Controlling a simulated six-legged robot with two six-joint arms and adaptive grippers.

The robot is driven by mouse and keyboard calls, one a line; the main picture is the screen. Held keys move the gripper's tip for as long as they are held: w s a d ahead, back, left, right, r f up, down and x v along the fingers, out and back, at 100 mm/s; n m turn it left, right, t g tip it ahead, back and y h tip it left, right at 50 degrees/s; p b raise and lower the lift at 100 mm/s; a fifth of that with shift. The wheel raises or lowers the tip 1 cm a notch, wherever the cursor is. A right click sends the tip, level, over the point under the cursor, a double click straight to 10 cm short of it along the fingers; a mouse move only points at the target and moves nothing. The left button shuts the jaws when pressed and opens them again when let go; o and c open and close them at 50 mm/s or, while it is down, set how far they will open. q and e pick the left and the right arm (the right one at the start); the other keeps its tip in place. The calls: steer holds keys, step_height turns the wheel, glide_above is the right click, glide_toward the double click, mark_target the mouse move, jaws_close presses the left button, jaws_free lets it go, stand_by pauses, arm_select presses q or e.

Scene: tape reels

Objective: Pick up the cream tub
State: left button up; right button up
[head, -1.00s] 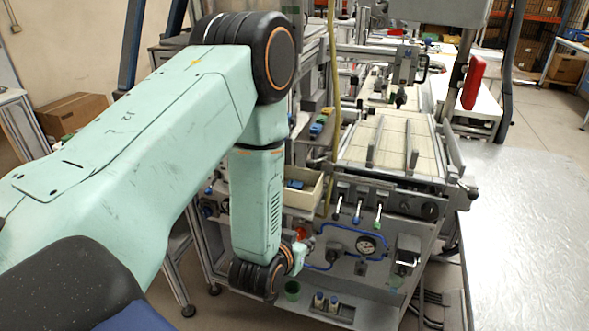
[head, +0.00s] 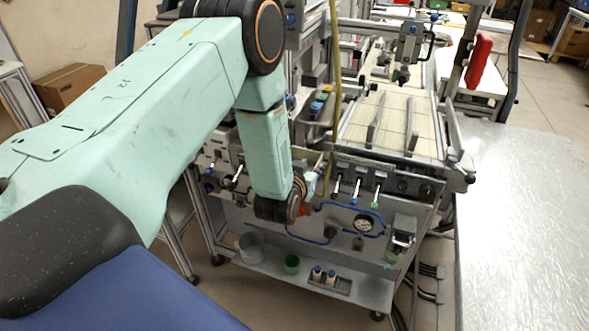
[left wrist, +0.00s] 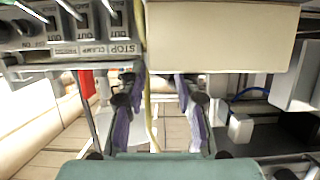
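The cream tub (left wrist: 222,37) shows in the left wrist view as a pale, flat-sided box across the top. Its lower edge lies just beyond the fingertips and its bulk extends right of them. In the head view I cannot make it out clearly; my left arm is in front of that area. In the head view the left gripper (head: 311,185) is small and partly hidden by the wrist, in front of the machine panel. My right gripper is not in view.
A yellow hose (head: 335,90) hangs close to the left gripper. Levers (head: 356,189) and a gauge (head: 364,224) sit on the panel to its right. A green cup (head: 291,264) and a clear container (head: 251,247) stand on the lower shelf. A metal table (head: 525,230) is clear at right.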

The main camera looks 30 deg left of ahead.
mark_target(317, 164)
arm_select(q)
steer(key=shift+w+d, duration=0.3)
steer(key=shift+w, duration=0.35)
steer(key=x, duration=0.4)
steer(key=shift+a+f, duration=0.1)
steer(key=shift+f, duration=0.15)
steer(key=shift+s+d+r, duration=0.2)
steer(key=shift+s+r, duration=0.2)
steer(key=shift+c, duration=0.9)
steer(key=shift+w+a+f, duration=0.15)
steer(key=shift+w+f, duration=0.15)
jaws_close()
steer(key=shift+s+r, duration=0.2)
